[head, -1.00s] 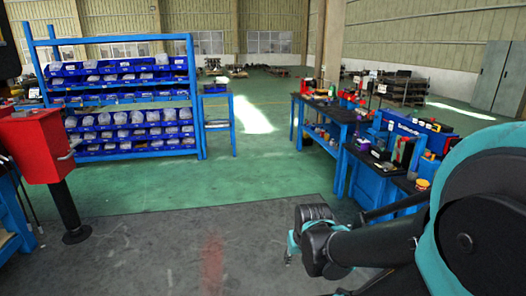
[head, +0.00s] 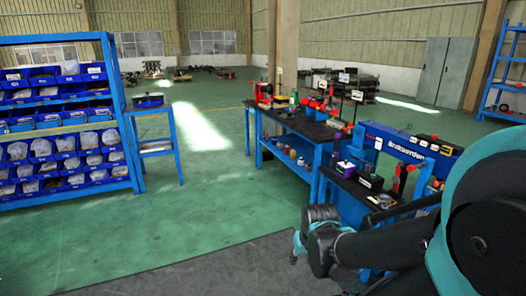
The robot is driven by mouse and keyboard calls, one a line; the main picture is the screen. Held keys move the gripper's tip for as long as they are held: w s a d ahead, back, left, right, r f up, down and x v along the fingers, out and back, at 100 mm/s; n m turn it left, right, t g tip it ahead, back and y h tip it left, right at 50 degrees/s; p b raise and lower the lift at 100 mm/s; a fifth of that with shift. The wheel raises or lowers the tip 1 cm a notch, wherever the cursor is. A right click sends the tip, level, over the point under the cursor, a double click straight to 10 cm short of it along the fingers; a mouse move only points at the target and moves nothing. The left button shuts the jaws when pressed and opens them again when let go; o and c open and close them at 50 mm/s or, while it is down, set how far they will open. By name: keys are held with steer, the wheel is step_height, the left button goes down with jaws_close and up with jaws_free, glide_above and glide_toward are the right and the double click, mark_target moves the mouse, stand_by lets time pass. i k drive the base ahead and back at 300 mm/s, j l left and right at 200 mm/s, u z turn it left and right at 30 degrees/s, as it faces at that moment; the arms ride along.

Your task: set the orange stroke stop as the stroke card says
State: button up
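I cannot make out the orange stroke stop or the stroke card in the head view; at this distance the small parts on the benches are too small to tell.
A blue bench with a dark top (head: 308,127) stands right of centre, with a red vise-like item on it. A blue lettered frame (head: 390,141) stands nearer on the right. Blue bin shelves (head: 118,100) fill the left, beside a small blue stand (head: 153,146). Green floor (head: 215,205) between is clear.

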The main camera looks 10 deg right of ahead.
mark_target(350, 126)
steer(key=i+z, duration=0.3)
steer(key=i, duration=0.25)
steer(key=i+z, duration=0.3)
steer(key=i, duration=0.3)
steer(key=i+j+z, duration=0.3)
steer(key=i, duration=0.25)
